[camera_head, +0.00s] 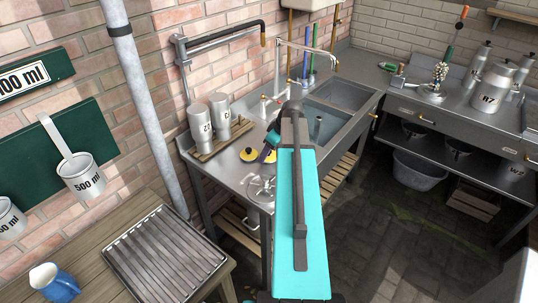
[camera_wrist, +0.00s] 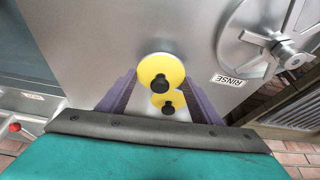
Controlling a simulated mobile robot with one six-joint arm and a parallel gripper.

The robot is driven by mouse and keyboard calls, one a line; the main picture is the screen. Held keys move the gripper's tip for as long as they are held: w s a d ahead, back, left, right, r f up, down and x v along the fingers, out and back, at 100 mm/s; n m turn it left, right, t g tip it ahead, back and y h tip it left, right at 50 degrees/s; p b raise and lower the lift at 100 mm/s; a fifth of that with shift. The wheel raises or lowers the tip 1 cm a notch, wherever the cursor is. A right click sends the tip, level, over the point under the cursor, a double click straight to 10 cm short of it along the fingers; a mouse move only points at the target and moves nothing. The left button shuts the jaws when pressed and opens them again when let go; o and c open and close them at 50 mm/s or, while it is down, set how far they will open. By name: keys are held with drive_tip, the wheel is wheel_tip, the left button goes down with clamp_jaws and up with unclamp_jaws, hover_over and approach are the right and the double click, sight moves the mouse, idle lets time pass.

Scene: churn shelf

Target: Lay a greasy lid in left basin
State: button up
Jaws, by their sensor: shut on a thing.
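Two round yellow lids with black knobs show in the wrist view. The larger-looking lid (camera_wrist: 160,65) sits between the purple fingertips of my gripper (camera_wrist: 160,78), which is shut on it. It partly covers the second lid (camera_wrist: 165,99) in that view. In the head view one yellow lid (camera_head: 249,154) lies on the steel counter, to the left of my gripper (camera_head: 268,152); another is largely hidden by the gripper. The sink has a near basin (camera_head: 309,125) and a far basin (camera_head: 346,96), both right of my gripper; my arm hides part of the near one.
A metal disc with a star-shaped handle (camera_wrist: 275,40) lies on the counter by a RINSE label (camera_wrist: 229,80). Metal cans (camera_head: 221,115) stand on a wooden rack by the wall. Taps (camera_head: 283,65) rise behind the basins. A slatted tray (camera_head: 165,255) lies on the wooden table.

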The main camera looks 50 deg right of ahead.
drive_tip(key=shift+r+b, duration=0.6)
drive_tip(key=shift+r, duration=0.65)
drive_tip(key=s+a+b, duration=0.1)
drive_tip(key=s, duration=0.4)
drive_tip(key=s+r+b, duration=0.1)
drive_tip(key=s+b, duration=0.1)
drive_tip(key=s, duration=0.3)
drive_tip(key=s+a+b, duration=0.1)
drive_tip(key=s, duration=0.4)
drive_tip(key=shift+s+a+r, duration=0.2)
drive_tip(key=shift+s+a, duration=0.15)
drive_tip(key=shift+s, duration=0.05)
